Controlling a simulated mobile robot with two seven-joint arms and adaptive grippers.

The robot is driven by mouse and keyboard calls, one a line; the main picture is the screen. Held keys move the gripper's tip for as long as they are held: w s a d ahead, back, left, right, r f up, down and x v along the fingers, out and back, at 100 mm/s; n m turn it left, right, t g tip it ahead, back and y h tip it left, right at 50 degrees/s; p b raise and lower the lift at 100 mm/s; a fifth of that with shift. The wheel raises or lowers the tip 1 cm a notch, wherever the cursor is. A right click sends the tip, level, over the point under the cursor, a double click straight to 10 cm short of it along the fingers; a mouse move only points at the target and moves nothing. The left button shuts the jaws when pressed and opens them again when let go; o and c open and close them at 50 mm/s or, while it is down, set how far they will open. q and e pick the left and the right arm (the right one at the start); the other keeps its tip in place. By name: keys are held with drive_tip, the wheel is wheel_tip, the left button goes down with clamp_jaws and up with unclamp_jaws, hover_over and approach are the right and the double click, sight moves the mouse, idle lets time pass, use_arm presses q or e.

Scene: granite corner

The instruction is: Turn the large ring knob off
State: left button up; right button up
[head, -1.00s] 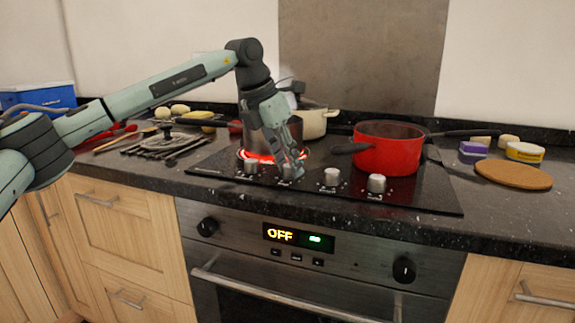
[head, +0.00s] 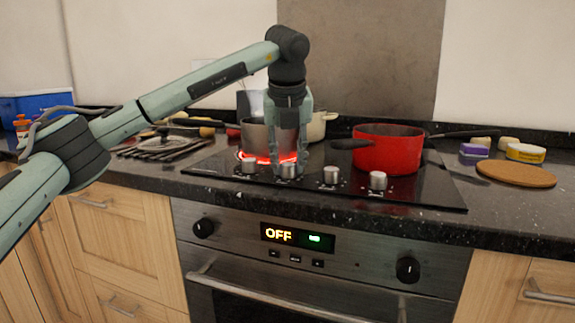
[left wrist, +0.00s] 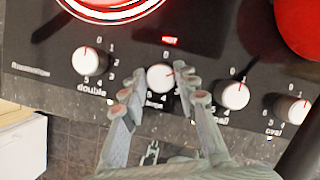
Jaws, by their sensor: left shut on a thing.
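A row of silver knobs runs along the front of the black hob. My left gripper (head: 288,158) points down at the second knob from the left (head: 288,171). In the left wrist view this knob (left wrist: 160,78) sits between my fingertips, and the gripper is shut on it. A red mark shows on the knob's right side. The label below it is partly hidden by my finger. A small red display (left wrist: 170,41) is lit behind it. A ring (left wrist: 110,10) glows red under a steel pot (head: 262,137). My right gripper is not in view.
The "double" knob (left wrist: 86,61) is left of my gripper, and two knobs (left wrist: 232,95) (left wrist: 292,109) are to its right. A red pan (head: 388,152) stands on the hob's right side. The oven display (head: 290,237) below reads OFF.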

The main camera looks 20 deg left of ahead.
use_arm(q)
drive_tip(key=n+y, duration=0.1)
drive_tip(key=n, duration=0.2)
drive_tip(key=shift+d+n+g, duration=0.15)
drive_tip(key=shift+n+g, duration=0.15)
drive_tip(key=shift+n, duration=0.1)
drive_tip(key=n+y, duration=0.1)
drive_tip(key=n, duration=0.1)
drive_tip(key=shift+r+n+g, duration=0.1)
drive_tip(key=shift+n+g, duration=0.2)
drive_tip(key=shift+g, duration=0.1)
drive_tip(key=shift+w+n, duration=0.1)
drive_tip(key=shift+n, duration=0.3)
drive_tip(key=shift+n+g+y+p, duration=0.4)
drive_tip(key=shift+n+g+p, duration=0.15)
drive_tip(key=shift+n, duration=0.55)
drive_tip(key=shift+n+g+p, duration=0.25)
drive_tip(key=shift+n+p, duration=0.25)
drive_tip(key=shift+n, duration=0.3)
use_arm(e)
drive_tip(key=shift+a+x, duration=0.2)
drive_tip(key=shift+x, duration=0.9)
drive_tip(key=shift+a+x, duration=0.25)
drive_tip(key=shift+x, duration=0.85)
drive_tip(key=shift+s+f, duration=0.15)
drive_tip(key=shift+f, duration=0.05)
use_arm(q)
drive_tip(key=o, duration=1.2)
drive_tip(key=shift+c, duration=0.2)
drive_tip(key=shift+d, duration=0.1)
